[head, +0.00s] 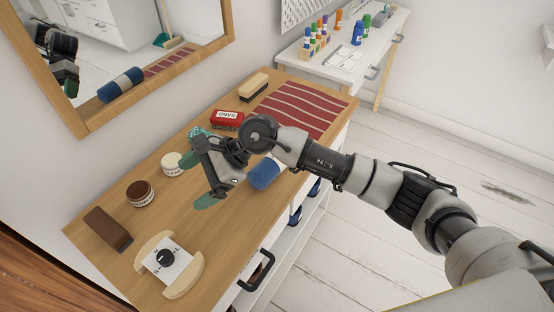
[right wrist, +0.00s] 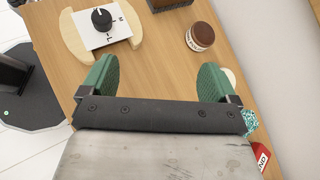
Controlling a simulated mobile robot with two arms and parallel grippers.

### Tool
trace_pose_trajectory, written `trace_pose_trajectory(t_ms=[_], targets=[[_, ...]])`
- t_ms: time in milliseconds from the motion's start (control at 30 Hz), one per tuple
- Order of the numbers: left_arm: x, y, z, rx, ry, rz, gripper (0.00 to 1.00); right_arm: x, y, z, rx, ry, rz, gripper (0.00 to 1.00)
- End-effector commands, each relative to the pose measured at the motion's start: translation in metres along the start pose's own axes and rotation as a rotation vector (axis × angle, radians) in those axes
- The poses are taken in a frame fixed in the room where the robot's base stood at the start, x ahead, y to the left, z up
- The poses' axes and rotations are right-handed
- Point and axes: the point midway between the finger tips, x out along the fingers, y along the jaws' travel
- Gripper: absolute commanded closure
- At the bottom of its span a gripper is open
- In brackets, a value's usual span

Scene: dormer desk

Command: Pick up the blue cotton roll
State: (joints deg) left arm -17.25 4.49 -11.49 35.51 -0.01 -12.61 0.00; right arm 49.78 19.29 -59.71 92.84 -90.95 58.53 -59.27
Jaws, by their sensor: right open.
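The blue cotton roll (head: 265,173) lies on its side on the wooden desk top (head: 150,217), near the front edge. My right wrist partly hides it, and its paler end barely shows. A blue roll with a white band also shows reflected in the mirror. My right gripper (head: 204,168) is left of the roll, above the desk, with its green fingers wide apart and nothing between them. In the right wrist view the open gripper (right wrist: 155,82) has bare wood between its fingers, and the roll is not visible there. My left gripper is not in view.
A red tin (head: 228,120), a wooden brush (head: 254,87) and red strips (head: 296,107) lie farther back. A speckled teal object (right wrist: 250,121) is beside one finger.

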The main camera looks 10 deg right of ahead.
Motion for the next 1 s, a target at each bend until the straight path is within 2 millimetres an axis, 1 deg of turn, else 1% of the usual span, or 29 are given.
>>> trace_pose_trajectory(t_ms=[33, 67, 100, 167, 200, 300, 400, 433, 500, 567, 800, 1000], targets=[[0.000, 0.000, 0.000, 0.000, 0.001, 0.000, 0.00, -0.013, -0.008, -0.023, -0.094, 0.168, 0.048, 0.10], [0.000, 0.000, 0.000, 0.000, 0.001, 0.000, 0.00, -0.022, -0.012, -0.036, -0.143, 0.264, 0.082, 0.10], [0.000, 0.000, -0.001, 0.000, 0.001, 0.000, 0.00, -0.035, -0.017, -0.053, -0.197, 0.387, 0.127, 0.10], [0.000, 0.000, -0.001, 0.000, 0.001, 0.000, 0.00, -0.059, -0.025, -0.074, -0.259, 0.557, 0.189, 0.10], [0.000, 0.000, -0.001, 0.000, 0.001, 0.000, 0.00, -0.076, -0.030, -0.086, -0.286, 0.659, 0.229, 0.10], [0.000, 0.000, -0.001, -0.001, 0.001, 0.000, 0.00, -0.116, -0.041, -0.105, -0.323, 0.862, 0.308, 0.10], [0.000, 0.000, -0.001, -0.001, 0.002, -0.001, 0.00, -0.144, -0.048, -0.114, -0.332, 0.991, 0.362, 0.10], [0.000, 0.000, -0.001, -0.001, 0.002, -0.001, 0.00, -0.149, -0.048, -0.116, -0.332, 1.015, 0.374, 0.10], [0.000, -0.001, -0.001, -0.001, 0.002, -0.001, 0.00, -0.157, -0.050, -0.120, -0.329, 1.051, 0.390, 0.10], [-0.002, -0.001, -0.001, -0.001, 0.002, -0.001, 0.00, -0.157, -0.049, -0.127, -0.328, 1.063, 0.398, 0.10], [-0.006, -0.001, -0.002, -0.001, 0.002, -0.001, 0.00, -0.140, -0.043, -0.160, -0.327, 1.062, 0.399, 0.10], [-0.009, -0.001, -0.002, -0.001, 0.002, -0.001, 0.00, -0.133, -0.041, -0.172, -0.328, 1.060, 0.397, 0.10]])
